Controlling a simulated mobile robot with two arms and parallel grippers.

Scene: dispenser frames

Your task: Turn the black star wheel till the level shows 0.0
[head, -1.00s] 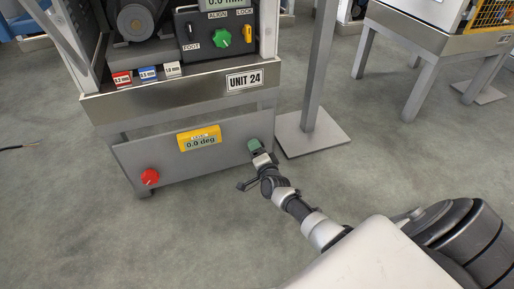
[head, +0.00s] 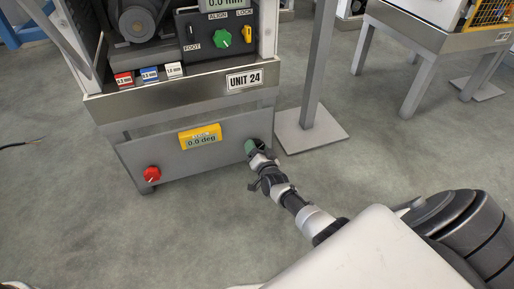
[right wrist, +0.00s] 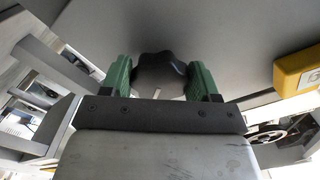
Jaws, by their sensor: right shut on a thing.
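The black star wheel (right wrist: 160,72) sits on the grey lower panel (head: 215,153) of the unit, at its right end. In the right wrist view it is between the two green fingers of my right gripper (right wrist: 161,84), which is shut on it. In the head view my right gripper (head: 252,148) is at the panel's right end and hides most of the wheel. The yellow level (head: 200,137) on the panel reads 0.0 deg. A corner of it also shows in the right wrist view (right wrist: 298,72). My left gripper is not in view.
A red knob (head: 152,174) is on the panel's left end. Above are a green knob (head: 222,38), a yellow lock lever (head: 248,34) and several labelled shim blocks (head: 149,74). A post on a flat base plate (head: 325,136) stands close right of the panel. The floor in front is clear.

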